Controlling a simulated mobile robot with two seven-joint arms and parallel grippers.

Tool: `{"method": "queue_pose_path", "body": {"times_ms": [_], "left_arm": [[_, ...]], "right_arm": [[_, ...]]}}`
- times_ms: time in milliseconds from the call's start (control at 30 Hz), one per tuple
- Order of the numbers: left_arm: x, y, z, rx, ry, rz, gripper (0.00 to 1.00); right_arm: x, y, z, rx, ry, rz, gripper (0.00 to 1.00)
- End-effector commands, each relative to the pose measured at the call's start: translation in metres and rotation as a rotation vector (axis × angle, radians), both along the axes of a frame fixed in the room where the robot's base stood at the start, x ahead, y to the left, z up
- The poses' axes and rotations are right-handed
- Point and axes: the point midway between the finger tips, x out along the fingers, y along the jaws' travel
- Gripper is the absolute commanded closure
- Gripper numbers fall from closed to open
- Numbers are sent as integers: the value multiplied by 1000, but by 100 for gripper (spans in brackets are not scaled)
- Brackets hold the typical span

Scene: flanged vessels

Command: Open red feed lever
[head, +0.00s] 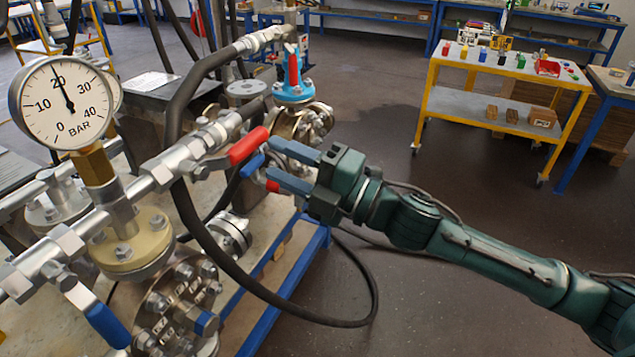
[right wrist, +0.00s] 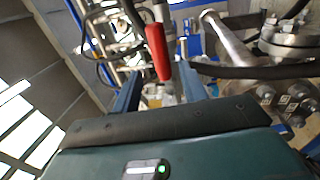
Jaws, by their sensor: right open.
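A red lever handle (head: 248,146) sits on the silver pipe fitting in the middle of the head view, angled up to the right. In the right wrist view a red lever (right wrist: 157,50) stands in the gap between my fingers, beyond their tips. My right gripper (head: 270,160) is open, its two blue fingers pointing left close to the red handle; it also shows in the right wrist view (right wrist: 160,92). I cannot tell whether a finger touches it. A blue handle (head: 253,166) lies just below the red one. My left gripper is not in view.
A pressure gauge (head: 60,102) reads about 20 bar. A black hose (head: 190,215) loops below the pipe. Another red lever (head: 293,70) stands upright on a blue-flanged valve. A blue lever (head: 106,324) hangs at lower left. A yellow cart (head: 430,90) stands at the back right; the floor before it is clear.

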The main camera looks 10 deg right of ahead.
Motion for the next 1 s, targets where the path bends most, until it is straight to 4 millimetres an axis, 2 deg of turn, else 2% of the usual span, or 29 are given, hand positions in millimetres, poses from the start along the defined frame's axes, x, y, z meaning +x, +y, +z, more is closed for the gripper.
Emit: {"method": "queue_pose_path", "body": {"times_ms": [100,333,800,933,1000], "left_arm": [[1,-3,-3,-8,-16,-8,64],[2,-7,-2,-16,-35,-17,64],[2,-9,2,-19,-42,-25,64],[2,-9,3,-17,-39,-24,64],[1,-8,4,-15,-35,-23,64]], "right_arm": [[-15,-21,-10,-3,3,-2,57],[-33,-45,-13,-1,1,-1,57],[-36,-49,-14,11,13,-2,57],[-34,-46,-33,95,135,-27,57],[-32,-46,-55,180,259,-62,57]]}}
